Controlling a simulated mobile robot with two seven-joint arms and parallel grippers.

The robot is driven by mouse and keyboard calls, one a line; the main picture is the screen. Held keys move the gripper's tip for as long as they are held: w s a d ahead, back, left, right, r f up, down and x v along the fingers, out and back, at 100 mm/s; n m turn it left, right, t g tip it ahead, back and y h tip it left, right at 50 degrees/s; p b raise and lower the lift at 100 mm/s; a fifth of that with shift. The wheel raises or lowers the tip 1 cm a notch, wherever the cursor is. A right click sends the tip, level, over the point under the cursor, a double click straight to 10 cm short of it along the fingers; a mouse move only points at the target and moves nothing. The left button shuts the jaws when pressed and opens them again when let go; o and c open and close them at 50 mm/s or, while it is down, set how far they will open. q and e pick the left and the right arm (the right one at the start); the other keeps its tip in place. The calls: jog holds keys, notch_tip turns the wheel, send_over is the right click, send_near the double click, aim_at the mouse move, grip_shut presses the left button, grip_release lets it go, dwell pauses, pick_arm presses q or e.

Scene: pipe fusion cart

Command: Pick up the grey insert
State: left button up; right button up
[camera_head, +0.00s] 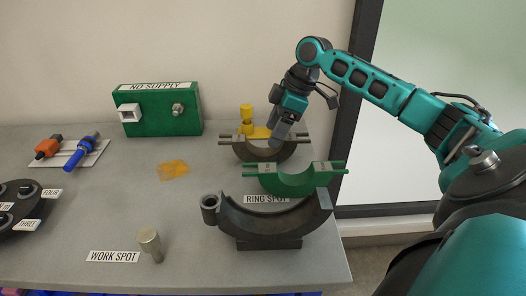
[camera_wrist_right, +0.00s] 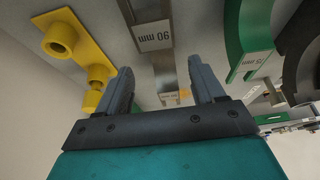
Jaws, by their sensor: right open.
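The grey insert (camera_head: 250,150) is a dark half-ring with pale end blocks and rods, at the back right of the table in the head view. In the right wrist view the grey insert (camera_wrist_right: 164,72) shows as a strip with a "90 mm" label, in the gap between my fingers. My right gripper (camera_head: 277,140) points down at it from above. Its fingers (camera_wrist_right: 163,80) are open, one on each side of the strip; I cannot tell whether they touch it. My left gripper is not in view.
A green half-ring insert (camera_head: 290,182) stands just in front, and a larger dark half-ring (camera_head: 270,222) nearer still. A yellow part (camera_head: 246,114) stands close behind the grey insert. A green box (camera_head: 157,110) and a metal cylinder (camera_head: 150,244) are further left. The table's middle is mostly clear.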

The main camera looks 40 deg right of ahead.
aim_at(263, 151)
jog(key=x, duration=0.7)
jog(key=shift+a+f+b, duration=0.15)
jog(key=shift+f+b, duration=0.15)
jog(key=shift+b, duration=0.1)
jog(key=shift+c, duration=0.3)
jog(key=shift+r, duration=0.15)
grip_shut()
